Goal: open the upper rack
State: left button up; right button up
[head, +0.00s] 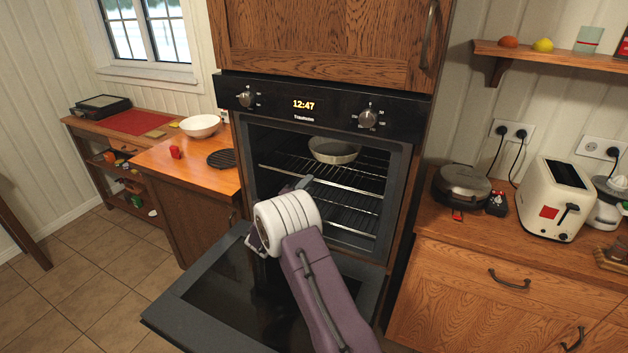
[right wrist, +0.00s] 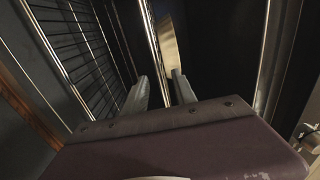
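The upper rack (head: 345,182) is a wire shelf inside the oven, level across the cavity. A round pale dish (head: 334,150) stands on it; its side also shows in the right wrist view (right wrist: 170,45). My right gripper (head: 304,182) is at the rack's front edge, left of its middle. In the right wrist view the two fingers (right wrist: 161,88) are apart, with the rack's bright front bar (right wrist: 153,45) running between them. I cannot tell whether they touch it. The gripper's wrist hides part of the lower oven. My left gripper is out of view.
The oven door (head: 195,300) is folded down below my right arm. A lower rack (head: 350,217) sits under the upper one. Counters flank the oven, with a white bowl (head: 200,126) at left and a waffle iron (head: 461,186) and toaster (head: 556,200) at right.

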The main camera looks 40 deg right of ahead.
jog(key=x, duration=0.5)
jog(key=shift+c, duration=0.3)
jog(key=shift+f, duration=0.1)
grip_shut()
dwell(0.9)
